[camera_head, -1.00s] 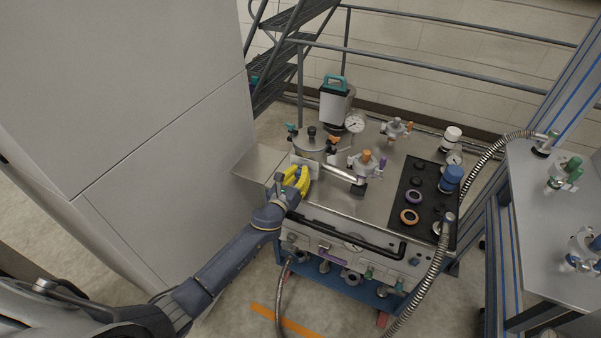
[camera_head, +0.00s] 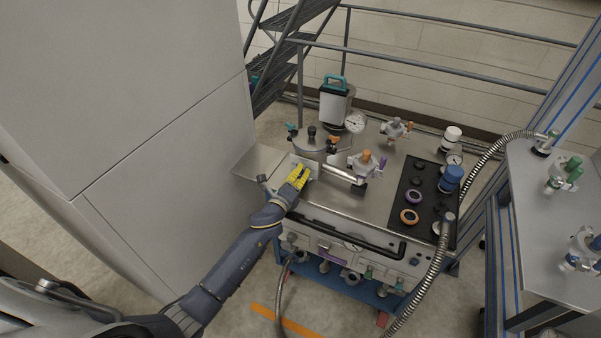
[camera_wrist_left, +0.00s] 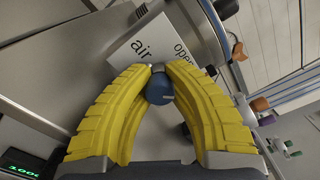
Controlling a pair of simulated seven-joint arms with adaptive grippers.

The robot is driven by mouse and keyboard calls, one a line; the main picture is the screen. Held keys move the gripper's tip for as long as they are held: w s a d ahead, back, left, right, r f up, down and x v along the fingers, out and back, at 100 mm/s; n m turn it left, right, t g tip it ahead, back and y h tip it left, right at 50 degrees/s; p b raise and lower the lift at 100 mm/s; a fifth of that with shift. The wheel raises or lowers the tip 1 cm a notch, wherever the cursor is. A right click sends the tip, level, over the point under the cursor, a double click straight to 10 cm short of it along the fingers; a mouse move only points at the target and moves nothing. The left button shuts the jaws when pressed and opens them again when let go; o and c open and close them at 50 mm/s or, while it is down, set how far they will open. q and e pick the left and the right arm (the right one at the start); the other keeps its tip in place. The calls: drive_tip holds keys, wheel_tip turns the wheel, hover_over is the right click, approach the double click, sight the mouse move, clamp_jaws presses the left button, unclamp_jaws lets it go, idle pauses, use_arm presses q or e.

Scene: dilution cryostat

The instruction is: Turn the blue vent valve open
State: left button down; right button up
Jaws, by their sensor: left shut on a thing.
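The blue vent valve knob (camera_wrist_left: 160,90) sits between the two yellow fingertips in the left wrist view. My left gripper (camera_wrist_left: 158,72) is shut on it. In the head view my left gripper (camera_head: 300,175) is at the front left of the steel bench top, and its fingers mostly hide the knob. A white label plate (camera_wrist_left: 150,45) behind the knob carries the words "air" and "open", partly covered by the fingers. Where the knob's handle points is not clear.
A silver horizontal pipe (camera_head: 340,174) lies just right of the gripper. A lidded steel vessel (camera_head: 312,141) stands behind it. A valve with an orange knob (camera_head: 366,156) is further right. A tall grey cabinet (camera_head: 150,190) is close on the left.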

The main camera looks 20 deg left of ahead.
use_arm(q)
drive_tip(key=n, duration=0.4)
drive_tip(key=shift+a+r+n, duration=0.1)
drive_tip(key=shift+a+n, duration=0.05)
drive_tip(key=shift+n, duration=2.15)
drive_tip(key=c, duration=1.6)
unclamp_jaws()
drive_tip(key=shift+a, duration=0.1)
drive_tip(key=o, duration=0.5)
drive_tip(key=shift+c, duration=0.2)
drive_tip(key=s, duration=0.4)
drive_tip(key=s+a, duration=0.1)
drive_tip(key=s, duration=0.7)
drive_tip(key=shift+a, duration=0.35)
